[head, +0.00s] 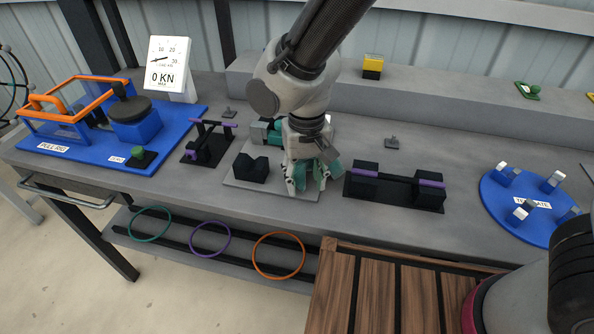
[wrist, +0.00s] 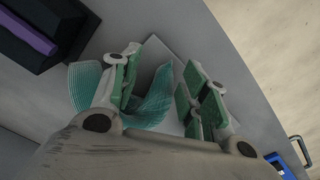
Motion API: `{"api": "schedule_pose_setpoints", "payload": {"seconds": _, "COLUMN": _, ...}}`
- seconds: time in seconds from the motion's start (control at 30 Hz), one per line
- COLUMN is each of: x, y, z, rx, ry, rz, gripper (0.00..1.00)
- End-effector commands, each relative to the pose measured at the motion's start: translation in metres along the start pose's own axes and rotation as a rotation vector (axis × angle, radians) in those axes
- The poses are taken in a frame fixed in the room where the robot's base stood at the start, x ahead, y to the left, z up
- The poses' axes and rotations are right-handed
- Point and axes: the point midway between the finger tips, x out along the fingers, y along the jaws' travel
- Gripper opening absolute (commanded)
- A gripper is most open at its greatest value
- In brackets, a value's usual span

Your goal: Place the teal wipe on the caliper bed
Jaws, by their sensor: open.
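The teal wipe (wrist: 155,100) is a thin, folded, ribbed cloth in the wrist view. One part of it lies between my fingers and another sticks out past the left finger. My gripper (wrist: 160,75) is open, with the left finger close against the wipe and a gap on the right. In the head view my gripper (head: 305,188) is low over the right side of a grey plate (head: 243,186), and the wipe (head: 323,172) shows partly behind its fingers. I cannot tell for sure which fixture is the caliper bed; none is labelled so.
A black fixture with purple pads (head: 395,189) stands close to the right of my gripper. A black V-block (head: 251,169) stands on the plate to its left. A blue turntable (head: 530,208) is at right.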

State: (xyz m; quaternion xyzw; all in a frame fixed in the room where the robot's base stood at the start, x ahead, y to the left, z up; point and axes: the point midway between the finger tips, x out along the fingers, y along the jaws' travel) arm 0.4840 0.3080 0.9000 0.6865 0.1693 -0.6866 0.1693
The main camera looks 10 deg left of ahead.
Motion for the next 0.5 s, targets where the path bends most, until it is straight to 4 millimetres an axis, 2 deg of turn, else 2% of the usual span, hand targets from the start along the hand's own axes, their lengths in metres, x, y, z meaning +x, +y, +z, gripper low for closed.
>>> {"api": "schedule_pose_setpoints", "payload": {"seconds": 0.23, "x": -0.005, "y": 0.000, "z": 0.002, "rx": 0.000, "ry": 0.001, "rz": 0.000, "gripper": 0.45}}
{"api": "schedule_pose_setpoints", "payload": {"seconds": 0.5, "x": -0.029, "y": 0.001, "z": 0.011, "rx": 0.000, "ry": 0.002, "rz": -0.001, "gripper": 0.45}}
